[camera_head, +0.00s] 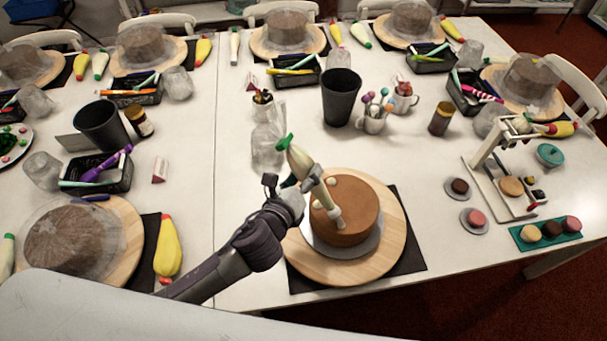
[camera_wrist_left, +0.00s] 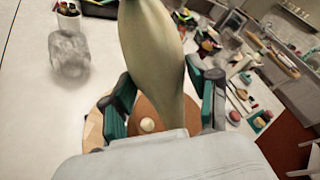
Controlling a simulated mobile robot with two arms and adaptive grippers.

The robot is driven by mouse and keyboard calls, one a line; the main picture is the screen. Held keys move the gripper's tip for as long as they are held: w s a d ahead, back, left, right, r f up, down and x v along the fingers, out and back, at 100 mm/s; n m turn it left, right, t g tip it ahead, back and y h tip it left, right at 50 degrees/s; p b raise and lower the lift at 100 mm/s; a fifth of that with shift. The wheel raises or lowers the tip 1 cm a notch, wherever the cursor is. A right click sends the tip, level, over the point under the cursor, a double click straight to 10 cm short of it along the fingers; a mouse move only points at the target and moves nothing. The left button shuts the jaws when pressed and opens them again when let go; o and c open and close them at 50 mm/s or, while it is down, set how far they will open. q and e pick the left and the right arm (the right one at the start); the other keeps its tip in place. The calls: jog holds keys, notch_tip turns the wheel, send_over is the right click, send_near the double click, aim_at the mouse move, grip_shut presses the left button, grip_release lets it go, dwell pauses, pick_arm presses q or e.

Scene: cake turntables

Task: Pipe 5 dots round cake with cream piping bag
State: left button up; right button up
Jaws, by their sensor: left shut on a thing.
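The brown round cake (camera_head: 360,205) sits on a silver board on a wooden turntable (camera_head: 395,245), over a dark mat. My left gripper (camera_head: 312,182) is shut on the cream piping bag (camera_head: 298,158), which has a green top end. The bag is tilted, with its nozzle pointing down at the front left part of the cake top. Whether the tip touches the cake cannot be told. A cream dot (camera_head: 331,181) shows on the cake top, and a dot shows between the fingers in the left wrist view (camera_wrist_left: 147,124). The bag (camera_wrist_left: 152,50) fills the middle there. My right gripper is out of view.
A black bin (camera_head: 340,97), a mug of cake pops (camera_head: 373,120) and a clear crumpled bag (camera_head: 268,140) stand behind the cake. A macaron stand (camera_head: 490,190) is at the right. A yellow piping bag (camera_head: 167,248) lies left.

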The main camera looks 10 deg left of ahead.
aim_at(306, 165)
pick_arm(q)
jog(key=shift+r+p, duration=0.25)
jog(key=shift+p, duration=0.05)
dwell(0.5)
jog(key=o, duration=0.5)
jog(key=shift+c, duration=0.2)
jog(key=shift+r+p, duration=1.55)
jog(key=shift+p, duration=0.35)
